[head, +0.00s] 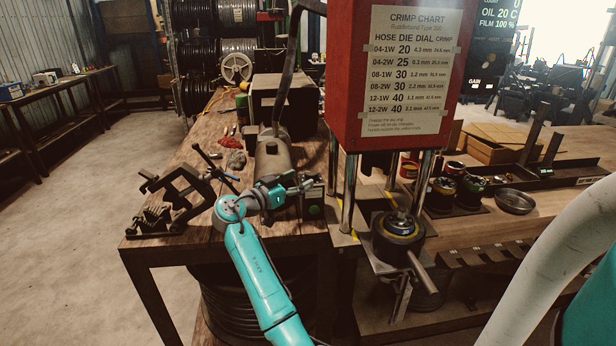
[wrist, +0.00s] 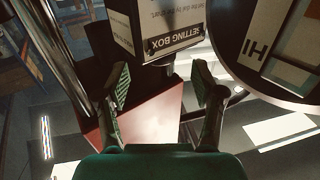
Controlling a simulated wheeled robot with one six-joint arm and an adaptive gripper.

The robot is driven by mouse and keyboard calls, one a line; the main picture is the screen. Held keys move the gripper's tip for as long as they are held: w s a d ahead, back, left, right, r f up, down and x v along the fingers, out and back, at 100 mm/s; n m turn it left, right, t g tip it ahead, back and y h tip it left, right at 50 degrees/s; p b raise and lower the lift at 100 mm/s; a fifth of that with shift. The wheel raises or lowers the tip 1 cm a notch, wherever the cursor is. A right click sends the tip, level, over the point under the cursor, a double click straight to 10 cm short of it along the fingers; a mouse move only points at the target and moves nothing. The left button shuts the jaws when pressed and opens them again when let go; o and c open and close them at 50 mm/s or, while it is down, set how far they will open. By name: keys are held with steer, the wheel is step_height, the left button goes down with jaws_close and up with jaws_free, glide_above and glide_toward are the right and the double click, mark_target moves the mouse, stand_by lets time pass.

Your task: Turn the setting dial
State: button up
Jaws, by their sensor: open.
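The setting box (wrist: 158,40), a dark box with a white "SETTING BOX" label, shows upside down in the wrist view, just beyond my fingertips. I cannot make out the setting dial clearly; a small dark part (wrist: 170,68) shows at the box's edge between the fingers. My gripper (wrist: 161,82) is open and empty, its two green-padded fingers apart on either side of the box's near edge. In the head view my gripper (head: 302,184) is at the left of the red crimper (head: 345,80), close to its posts. There the wrist hides much of the box area.
The crimp chart (head: 411,68) hangs on the crimper's front. Steel posts (head: 349,193) stand right of my gripper. A grey cylinder (head: 272,160) and a black vise-like tool (head: 175,195) are on the wooden bench to the left. Die rings and a metal bowl (head: 515,201) are at the right.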

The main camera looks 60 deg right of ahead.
steer(key=v, duration=0.6)
steer(key=shift+a, duration=0.2)
steer(key=shift+w, duration=0.1)
